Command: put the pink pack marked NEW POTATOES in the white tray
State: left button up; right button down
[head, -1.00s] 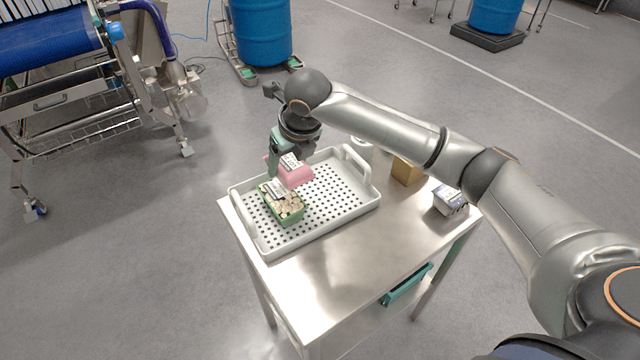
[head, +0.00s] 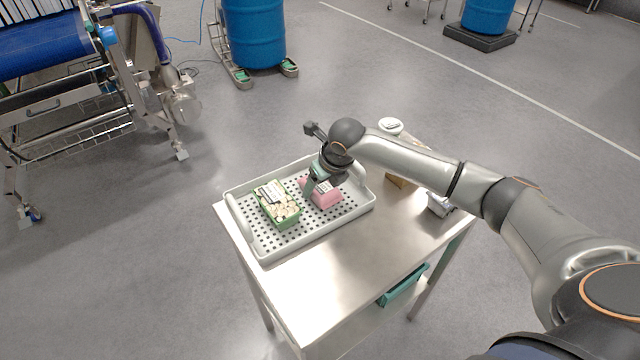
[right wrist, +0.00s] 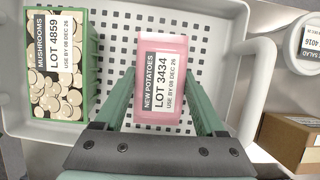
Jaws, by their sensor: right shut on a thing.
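The pink pack marked NEW POTATOES (right wrist: 161,78) is between the fingers of my right gripper (right wrist: 163,105), which is shut on it. In the head view the pink pack (head: 325,198) is inside the white tray (head: 275,251), low over its perforated floor or on it; I cannot tell whether it touches. My right gripper (head: 316,185) partly hides it there. A green pack marked MUSHROOMS (right wrist: 57,65) stands in the tray to the left of the pink pack, with a gap between them. It also shows in the head view (head: 279,206). My left gripper is not in view.
The tray stands on a steel table (head: 330,270). To its right are a brown box (right wrist: 292,140), a round white-lidded tub (head: 391,126) and a dark-labelled pack (head: 440,204) partly behind my arm. The table's front is bare.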

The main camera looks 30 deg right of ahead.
jog(key=shift+r, duration=0.1)
grip_release()
jog(key=v, duration=1.2)
